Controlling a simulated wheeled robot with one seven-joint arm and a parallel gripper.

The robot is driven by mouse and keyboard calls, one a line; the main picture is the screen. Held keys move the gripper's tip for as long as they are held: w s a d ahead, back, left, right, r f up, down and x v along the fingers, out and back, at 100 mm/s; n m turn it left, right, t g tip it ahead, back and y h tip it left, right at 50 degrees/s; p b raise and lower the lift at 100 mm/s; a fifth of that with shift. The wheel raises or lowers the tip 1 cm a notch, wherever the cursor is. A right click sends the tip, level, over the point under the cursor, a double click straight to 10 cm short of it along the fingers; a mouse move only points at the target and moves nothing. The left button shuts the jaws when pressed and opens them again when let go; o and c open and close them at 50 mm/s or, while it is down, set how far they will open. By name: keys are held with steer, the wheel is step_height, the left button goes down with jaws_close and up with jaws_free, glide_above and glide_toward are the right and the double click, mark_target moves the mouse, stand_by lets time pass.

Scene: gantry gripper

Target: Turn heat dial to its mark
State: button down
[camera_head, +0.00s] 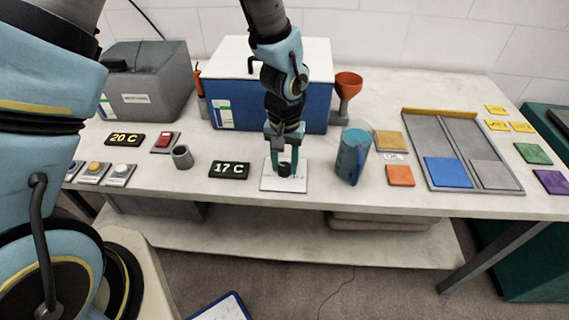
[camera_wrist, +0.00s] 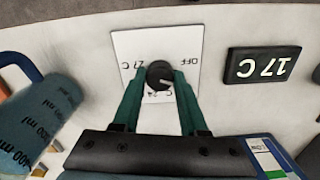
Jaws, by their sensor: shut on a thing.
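The heat dial (camera_head: 285,170) is a small round black knob on a white plate (camera_head: 268,185) at the table's front. In the wrist view the dial (camera_wrist: 158,72) has a pale pointer line towards the lower right. The plate (camera_wrist: 150,42) carries upside-down lettering: OFF on the right, a C figure on the left, and another below, partly covered by the fingers. My gripper (camera_head: 285,163) points down with its green fingers shut on the dial, one on each side. A black display (camera_head: 229,170) left of the plate reads 17 C.
A blue-tinted measuring jug (camera_head: 353,157) stands close on the right of the plate. A blue box (camera_head: 270,90) is behind my gripper. A grey cup (camera_head: 182,157), a red switch (camera_head: 165,142) and a 20 C display (camera_head: 125,139) are to the left.

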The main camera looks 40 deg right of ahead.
mark_target(285, 166)
steer(key=m, duration=0.3)
steer(key=shift+m, duration=2.2)
steer(key=shift+c, duration=2.2)
jaws_free()
step_height(285, 166, up, 11)
steer(key=b, duration=0.1)
steer(key=shift+b, duration=0.35)
steer(key=shift+f, duration=0.1)
